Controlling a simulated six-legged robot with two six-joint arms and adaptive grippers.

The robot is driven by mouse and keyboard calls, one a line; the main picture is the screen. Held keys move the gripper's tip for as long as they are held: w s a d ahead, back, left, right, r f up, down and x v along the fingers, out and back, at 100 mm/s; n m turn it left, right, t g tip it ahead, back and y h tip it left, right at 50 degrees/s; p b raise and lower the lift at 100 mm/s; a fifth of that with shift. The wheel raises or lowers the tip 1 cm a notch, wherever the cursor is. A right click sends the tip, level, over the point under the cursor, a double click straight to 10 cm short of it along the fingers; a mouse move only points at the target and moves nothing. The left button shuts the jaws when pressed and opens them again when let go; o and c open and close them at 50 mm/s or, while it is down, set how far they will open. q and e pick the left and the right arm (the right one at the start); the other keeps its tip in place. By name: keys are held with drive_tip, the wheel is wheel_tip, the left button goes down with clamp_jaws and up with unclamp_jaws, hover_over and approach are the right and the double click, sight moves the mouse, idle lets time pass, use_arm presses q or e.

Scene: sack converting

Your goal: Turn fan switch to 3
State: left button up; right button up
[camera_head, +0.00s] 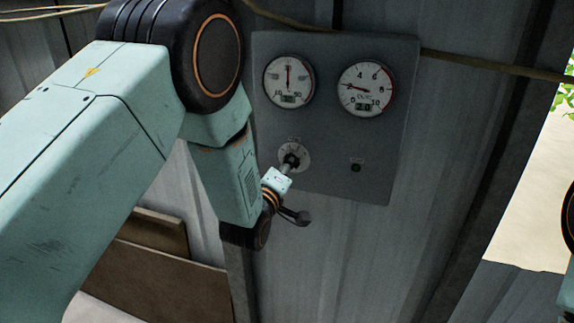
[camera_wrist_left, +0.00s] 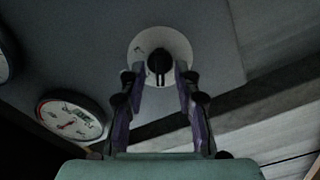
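The fan switch is a black knob on a round white dial (camera_head: 303,153), low on a grey panel (camera_head: 335,60). My left gripper (camera_head: 288,166) reaches the dial from below left and partly covers the knob in the head view. In the left wrist view, the black knob (camera_wrist_left: 159,64) sits in front of the white dial (camera_wrist_left: 181,46). There, the two fingers of my left gripper (camera_wrist_left: 159,76) stand apart, one on each side of the knob, with a small gap visible on both sides. The dial's numbers are too small to read. My right gripper is out of view.
Two round gauges, one on the left (camera_head: 289,82) and one on the right (camera_head: 366,89), sit above the dial. A small dark button or lamp (camera_head: 356,166) is to its right. Brown boards (camera_head: 165,265) stand at lower left. The wall is corrugated metal.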

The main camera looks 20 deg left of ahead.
use_arm(q)
drive_tip(key=shift+w+a+f, duration=0.15)
drive_tip(key=shift+w, duration=0.05)
drive_tip(key=shift+c, duration=0.2)
drive_tip(key=shift+d, duration=0.4)
drive_tip(key=c, duration=0.3)
drive_tip(key=shift+s+d, duration=0.15)
drive_tip(key=c, duration=0.3)
drive_tip(key=shift+a, duration=0.35)
clamp_jaws()
drive_tip(key=shift+d+r, duration=0.1)
drive_tip(key=shift+r, duration=0.1)
